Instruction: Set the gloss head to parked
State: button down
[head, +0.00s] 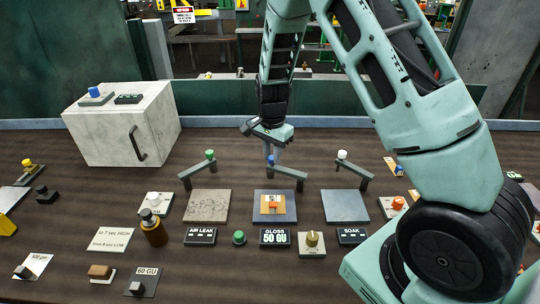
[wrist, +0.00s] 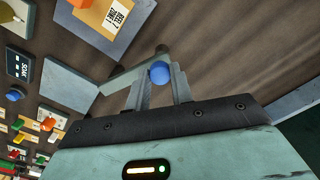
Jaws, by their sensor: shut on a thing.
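The gloss head is a grey swing arm (head: 288,172) with a blue knob (head: 270,159) on its left end and its post at the right. It stands at the back edge of the middle grey plate (head: 289,214), behind the black "GLOSS 50 GU" display (head: 275,238). An orange-topped block on a tan card (head: 273,205) lies on the plate. My gripper (head: 270,155) reaches down from above and is shut on the blue knob. In the wrist view the blue knob (wrist: 159,72) sits between my two fingers (wrist: 159,80), with the grey arm (wrist: 130,76) running left under it.
A green-knobbed arm (head: 197,168) stands left and a white-knobbed arm (head: 354,168) right, each behind its own plate. A white cabinet (head: 100,143) is at the back left. A brown bottle (head: 153,230), a green button (head: 239,238) and a brass knob (head: 312,240) are in front.

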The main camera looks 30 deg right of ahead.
jog(key=shift+w+d+r+m+p, duration=0.1)
jog(key=shift+w+d+m+p, duration=0.25)
jog(key=shift+d+m, duration=0.6)
jog(key=shift+w+d+m+p, duration=0.35)
jog(key=shift+d+m, duration=0.25)
jog(key=shift+m, duration=0.55)
jog(key=shift+d, duration=0.1)
jog(key=c, duration=1.2)
grip_release()
notch_tip(320, 180, up, 17)
jog(key=b, duration=0.2)
jog(key=shift+r, duration=0.15)
